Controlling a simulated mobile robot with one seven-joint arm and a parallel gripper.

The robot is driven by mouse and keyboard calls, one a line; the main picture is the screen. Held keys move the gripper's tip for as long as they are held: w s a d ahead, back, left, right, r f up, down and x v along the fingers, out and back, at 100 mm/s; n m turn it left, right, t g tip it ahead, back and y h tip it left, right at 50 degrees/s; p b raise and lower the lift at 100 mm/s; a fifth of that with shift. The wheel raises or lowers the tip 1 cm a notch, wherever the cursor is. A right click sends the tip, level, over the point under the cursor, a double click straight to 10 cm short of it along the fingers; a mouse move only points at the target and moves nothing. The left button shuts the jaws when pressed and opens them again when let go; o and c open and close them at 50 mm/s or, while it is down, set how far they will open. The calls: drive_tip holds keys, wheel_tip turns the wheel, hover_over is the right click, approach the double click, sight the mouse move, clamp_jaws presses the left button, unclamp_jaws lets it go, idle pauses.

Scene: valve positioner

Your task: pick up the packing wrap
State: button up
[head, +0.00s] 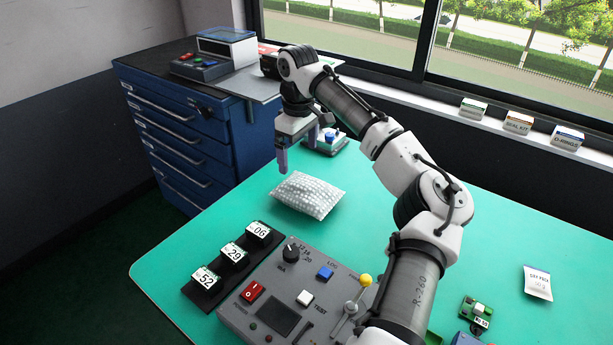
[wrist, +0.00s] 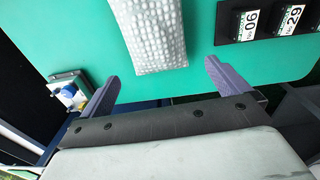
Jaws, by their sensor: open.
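The packing wrap (head: 307,195) is a white, bubbly, pillow-shaped packet lying on the green table near its far left edge. In the wrist view the packing wrap (wrist: 152,36) shows at the top, ahead of and between the two fingers, its upper end cut off by the frame. My gripper (head: 296,155) is open and empty above the table, just behind the packet in the head view. Its two purple-grey fingers show apart in the wrist view (wrist: 160,80). They do not visibly touch the packet.
A control box (head: 297,300) with knob, switches and lever stands in front of the packet. A rack of numbered modules (head: 232,258) lies left of it. A small device with a blue knob (head: 327,141) sits behind. A blue drawer cabinet (head: 185,130) stands at left.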

sight(306, 184)
drive_tip(key=f, duration=0.5)
drive_tip(key=d+f+p, duration=0.1)
drive_tip(key=f, duration=0.2)
drive_tip(key=shift+d, duration=0.1)
drive_tip(key=shift+w+d+f+p, duration=0.15)
drive_tip(key=shift+f+p, duration=0.3)
drive_tip(key=shift+f, duration=0.9)
drive_tip(key=shift+s+d+f+p, duration=0.1)
drive_tip(key=shift+f+p, duration=0.3)
drive_tip(key=shift+f, duration=0.95)
drive_tip(key=c, duration=0.7)
drive_tip(key=shift+r, duration=0.15)
